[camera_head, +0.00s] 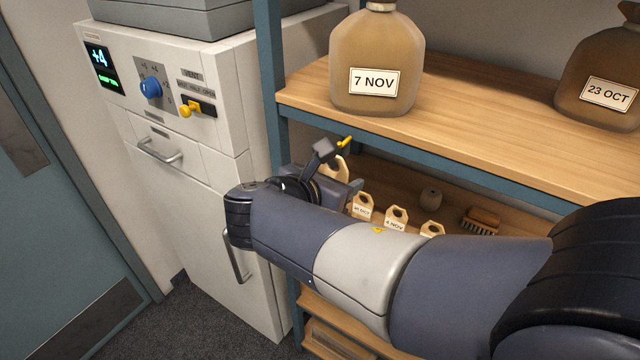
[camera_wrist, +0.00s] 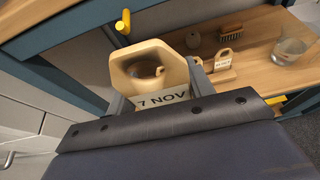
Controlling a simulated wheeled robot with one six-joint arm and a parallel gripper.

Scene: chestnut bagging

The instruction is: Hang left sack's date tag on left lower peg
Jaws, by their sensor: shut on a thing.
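A beige tag (camera_wrist: 161,98) marked 7 NOV is pinched between the fingers of my gripper (camera_wrist: 158,84) in the wrist view. Its large hole faces up at the far end. A yellow peg (camera_wrist: 124,22) on the blue shelf frame stands just beyond the tag's upper left edge. The peg appears apart from the hole. In the head view the peg (camera_head: 344,142) shows below the upper shelf's left front corner, and the tag (camera_head: 343,172) is mostly hidden by my gripper (camera_head: 338,180). The left sack (camera_head: 375,60), labelled 7 NOV, stands on the upper shelf.
The right sack (camera_head: 600,75) reads 23 OCT. Several other tags, including one marked 4 NOV (camera_head: 396,218), stand on the lower shelf near a brush (camera_head: 481,220). A glass (camera_wrist: 290,48) shows in the wrist view. A white cabinet (camera_head: 195,200) stands close on the left.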

